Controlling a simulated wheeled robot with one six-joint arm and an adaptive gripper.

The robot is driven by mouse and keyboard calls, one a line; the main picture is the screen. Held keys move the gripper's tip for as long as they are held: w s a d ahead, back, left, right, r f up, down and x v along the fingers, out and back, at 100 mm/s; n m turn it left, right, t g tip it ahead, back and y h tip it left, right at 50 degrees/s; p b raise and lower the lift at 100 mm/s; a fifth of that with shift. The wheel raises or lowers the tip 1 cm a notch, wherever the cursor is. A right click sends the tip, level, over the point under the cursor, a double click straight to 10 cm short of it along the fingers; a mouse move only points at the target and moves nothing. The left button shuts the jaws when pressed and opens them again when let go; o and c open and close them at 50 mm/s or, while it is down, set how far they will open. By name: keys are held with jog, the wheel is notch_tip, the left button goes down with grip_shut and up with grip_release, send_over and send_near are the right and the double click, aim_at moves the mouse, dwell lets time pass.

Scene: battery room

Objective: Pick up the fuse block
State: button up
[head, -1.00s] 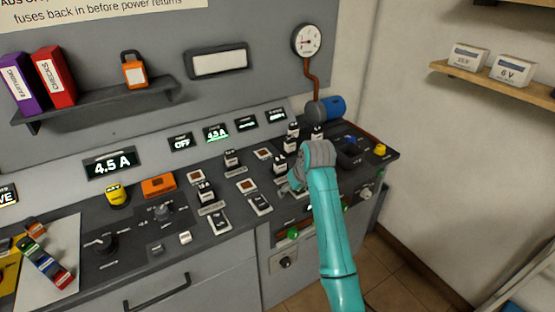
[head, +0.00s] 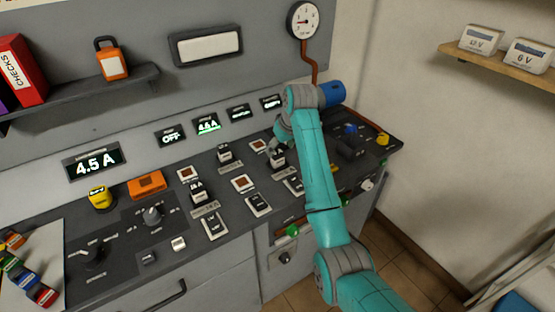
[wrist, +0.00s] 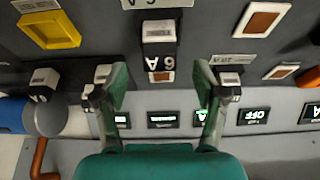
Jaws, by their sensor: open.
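Several black fuse blocks with white labelled tops stand on the sloping panel. In the head view, one stands beside my gripper (head: 282,132), another fuse block (head: 225,153) is farther left, and one (head: 198,192) is nearer the front. In the wrist view, a fuse block (wrist: 161,38) marked 6 A, seen upside down, lies just past the gap between my fingers. My gripper (wrist: 160,82) is open and empty, with a finger on each side of that gap. More fuse blocks show beside the left finger (wrist: 103,76) and the right finger (wrist: 230,82). My arm hides part of the panel.
A yellow button (head: 100,198) and orange box (head: 147,185) sit left. Lit displays (head: 208,124) line the back.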

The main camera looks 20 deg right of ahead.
aim_at(278, 153)
jog(key=x, duration=0.5)
jog(key=c, duration=1.3)
jog(key=shift+r, duration=0.1)
